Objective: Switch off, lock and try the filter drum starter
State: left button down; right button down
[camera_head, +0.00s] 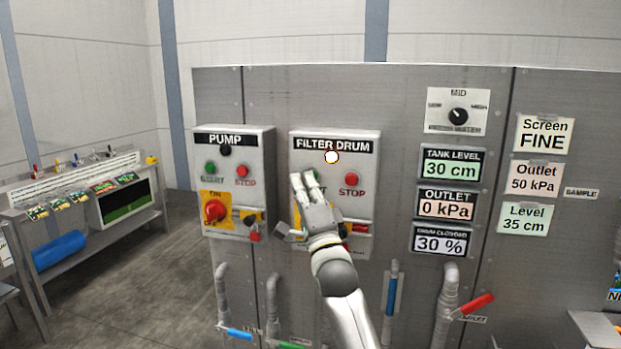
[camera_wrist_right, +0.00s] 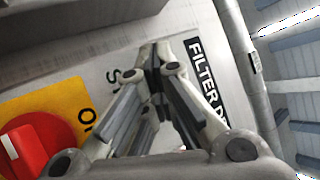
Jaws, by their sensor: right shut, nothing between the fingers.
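The filter drum starter (camera_head: 370,139) is a grey box on the panel with a pale, bright lamp (camera_head: 331,157) and a red stop button (camera_head: 351,179). My right gripper (camera_head: 309,178) is shut and empty, its fingertips at the start button's spot, mostly covering it; contact cannot be told. The gripper hides the starter's switch in the head view. In the right wrist view, the red rotary switch (camera_wrist_right: 38,150) sits on a yellow plate (camera_wrist_right: 68,100), left of the shut fingers (camera_wrist_right: 152,52). A red item (camera_head: 360,228) shows at the box's lower right. My left gripper is out of view.
The pump starter (camera_head: 262,150), with a dark lamp and red rotary switch (camera_head: 215,211), stands close on the left. Pipes with a blue handle (camera_head: 238,333) and red handle (camera_head: 474,304) run below. Displays and note cards fill the right panel. Floor at left is partly clear.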

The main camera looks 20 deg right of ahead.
jog(key=shift+s, duration=0.1)
jog(key=shift+s+a, duration=0.45)
jog(key=shift+s, duration=0.2)
jog(key=shift+p, duration=0.3)
jog(key=s+a, duration=0.1)
jog(key=s, duration=0.1)
jog(key=s+a+p, duration=0.1)
jog(key=s, duration=0.1)
jog(key=shift+a, duration=0.4)
dwell(0.4)
